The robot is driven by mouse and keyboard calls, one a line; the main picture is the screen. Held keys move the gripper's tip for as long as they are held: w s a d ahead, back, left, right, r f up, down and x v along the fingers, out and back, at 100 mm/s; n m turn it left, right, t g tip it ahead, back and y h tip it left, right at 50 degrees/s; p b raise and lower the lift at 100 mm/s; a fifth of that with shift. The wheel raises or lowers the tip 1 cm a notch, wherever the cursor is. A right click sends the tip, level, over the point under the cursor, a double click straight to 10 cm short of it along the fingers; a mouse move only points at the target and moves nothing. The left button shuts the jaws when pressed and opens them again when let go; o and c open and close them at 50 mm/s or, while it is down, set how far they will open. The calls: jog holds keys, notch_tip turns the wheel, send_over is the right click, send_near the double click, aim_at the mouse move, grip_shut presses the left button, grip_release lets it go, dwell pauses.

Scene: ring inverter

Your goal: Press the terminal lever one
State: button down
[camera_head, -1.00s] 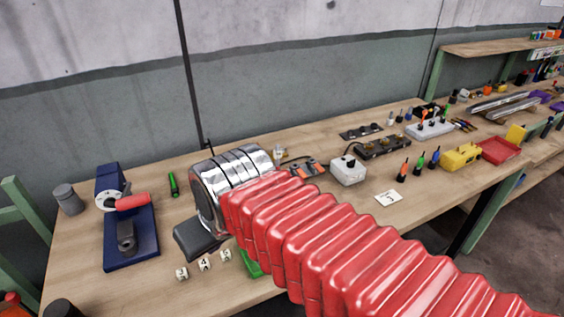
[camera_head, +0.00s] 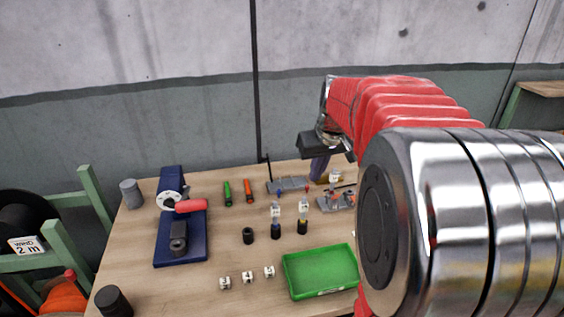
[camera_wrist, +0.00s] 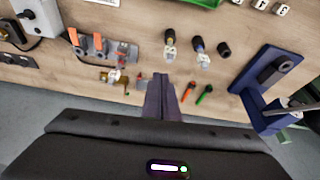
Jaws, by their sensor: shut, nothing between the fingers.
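Two orange levers stand on a small grey terminal block (camera_wrist: 89,46) at the left of the wrist view; I cannot tell which one is lever one. My gripper (camera_wrist: 160,82) is shut and empty, with its fingers over the table to the right of the block. In the head view my gripper (camera_head: 318,172) points down near the back of the table, beside a grey plate (camera_head: 288,185) with a thin black post. My arm hides the table to the right there, and the orange levers are not clear in that view.
A blue crank device (camera_head: 181,225) stands at the left of the table. Green and orange pens (camera_head: 238,191), dark cylinders with white tops (camera_head: 276,222) and a green tray (camera_head: 320,272) lie nearby. A white box (camera_wrist: 38,17) is at the wrist view's upper left.

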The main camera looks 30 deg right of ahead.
send_over(336, 197)
jog(key=s, duration=0.3)
notch_tip(336, 197, down, 4)
jog(key=shift+a+r+m, duration=0.15)
jog(key=shift+r+m, duration=0.05)
jog(key=shift+m, duration=0.2)
jog(key=shift+x, duration=5.05)
jog(key=shift+a, duration=0.15)
jog(key=shift+s, duration=0.1)
jog(key=shift+d, duration=0.2)
